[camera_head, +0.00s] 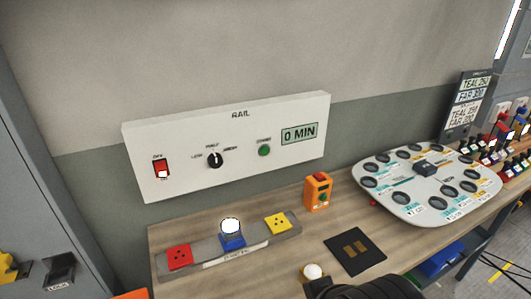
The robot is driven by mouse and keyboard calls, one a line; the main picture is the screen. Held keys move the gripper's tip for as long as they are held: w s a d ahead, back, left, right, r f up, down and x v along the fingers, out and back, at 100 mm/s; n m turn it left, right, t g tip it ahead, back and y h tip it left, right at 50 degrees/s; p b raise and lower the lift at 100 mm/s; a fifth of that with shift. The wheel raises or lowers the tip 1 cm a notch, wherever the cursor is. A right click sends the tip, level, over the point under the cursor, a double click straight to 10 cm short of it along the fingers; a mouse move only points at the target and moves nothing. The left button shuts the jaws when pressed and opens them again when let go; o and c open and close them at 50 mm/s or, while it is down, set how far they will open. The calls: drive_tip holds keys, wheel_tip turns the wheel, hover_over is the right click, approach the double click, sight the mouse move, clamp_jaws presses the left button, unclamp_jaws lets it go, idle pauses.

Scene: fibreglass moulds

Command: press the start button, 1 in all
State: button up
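A white control panel marked RAIL (228,180) is on the wall above the bench. A round green button (264,151) is on its right half, with a small label above it that looks like START. To its right a display (299,134) reads 0 MIN. To its left are a black rotary knob (215,160) and a red rocker switch (162,169) under an OFF label. The fingers of my gripper do not show. A dark rounded part at the bottom edge looks like my arm.
On the wooden bench are a grey strip (208,257) with red, blue and yellow blocks, a black square mat (355,251), a white ball-topped item (312,272) and a grey board with round wells (412,213). Coloured bottles (498,145) and a sign (467,104) stand at right.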

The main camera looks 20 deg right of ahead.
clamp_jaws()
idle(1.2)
